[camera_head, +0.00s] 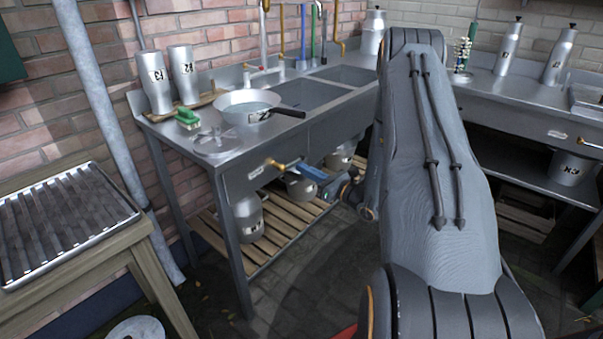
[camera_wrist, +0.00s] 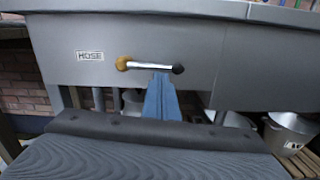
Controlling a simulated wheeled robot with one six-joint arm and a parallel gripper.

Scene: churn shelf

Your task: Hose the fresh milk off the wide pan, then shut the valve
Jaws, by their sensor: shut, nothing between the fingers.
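The wide pan (camera_head: 235,114), a shallow metal pan with a dark handle, sits on the steel counter left of the sink. Its inside looks pale, but I cannot tell milk from water. The valve (camera_head: 278,164) is on the counter's front panel below the pan. In the wrist view the valve (camera_wrist: 148,66) has a brass hub, a bar lying nearly level and a black knob at right, beside a HOSE label (camera_wrist: 89,56). My gripper (camera_head: 308,171) is shut and empty. In the wrist view my gripper's blue fingers (camera_wrist: 161,84) reach the bar's underside near the knob; contact is unclear.
Two metal canisters (camera_head: 168,77) and a green brush (camera_head: 187,118) stand near the pan. The sink basin (camera_head: 308,94) is to its right. Metal buckets (camera_head: 248,217) stand on the slatted shelf below. A ribbed rack (camera_head: 60,225) is at left.

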